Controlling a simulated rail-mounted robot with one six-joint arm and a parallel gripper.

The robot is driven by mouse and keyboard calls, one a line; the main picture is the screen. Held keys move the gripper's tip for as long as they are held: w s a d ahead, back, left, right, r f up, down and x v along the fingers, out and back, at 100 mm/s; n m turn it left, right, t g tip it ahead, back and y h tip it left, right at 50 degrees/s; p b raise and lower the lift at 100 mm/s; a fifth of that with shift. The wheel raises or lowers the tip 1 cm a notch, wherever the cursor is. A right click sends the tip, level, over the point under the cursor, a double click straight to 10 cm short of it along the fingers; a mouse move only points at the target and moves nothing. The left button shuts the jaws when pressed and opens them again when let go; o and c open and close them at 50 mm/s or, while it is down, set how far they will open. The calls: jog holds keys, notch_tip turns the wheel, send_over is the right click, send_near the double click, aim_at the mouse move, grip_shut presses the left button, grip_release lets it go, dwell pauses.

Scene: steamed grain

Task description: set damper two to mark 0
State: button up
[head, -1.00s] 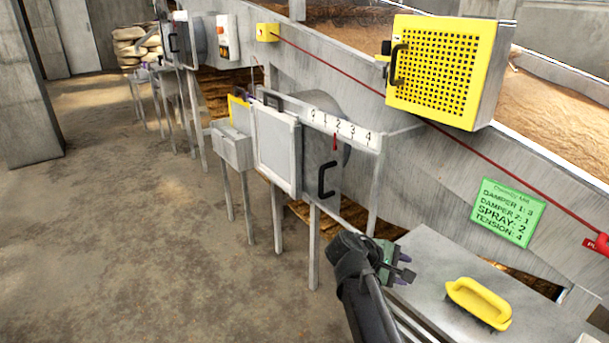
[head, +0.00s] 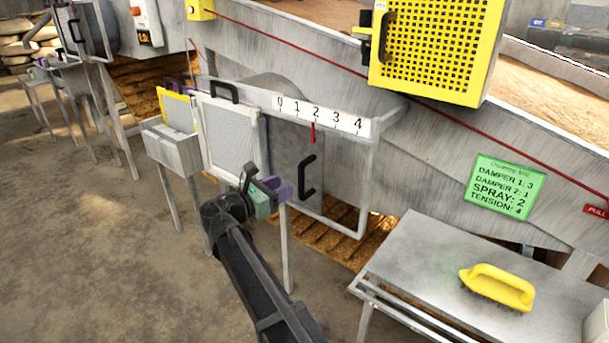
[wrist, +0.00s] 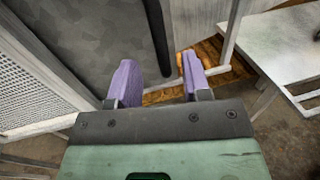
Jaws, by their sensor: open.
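A damper with a grey sliding plate (head: 285,152) stands in a frame at the middle of the head view. Its scale (head: 345,120) reads 0 to 4, and its red pointer (head: 313,132) is under 2. A black upright handle (head: 307,177) is on the plate. I see no label saying which damper this is. My gripper (head: 278,188) is open and empty, just left of and in front of the handle. In the wrist view, the handle (wrist: 157,38) shows beyond and between the purple fingers (wrist: 158,72), apart from them as far as I can tell.
A mesh panel (head: 228,135) stands left of the plate. A yellow mesh box (head: 435,50) hangs above right. A metal table (head: 420,265) with a yellow brush (head: 497,287) is at lower right. A green card (head: 507,185) lists "Damper 2: 1". Another black-handled unit (head: 73,25) is far left.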

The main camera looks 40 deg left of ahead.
aim_at(299, 178)
jog(key=x, duration=0.9)
jog(key=shift+w, duration=0.1)
grip_shut()
jog(key=shift+a, duration=0.1)
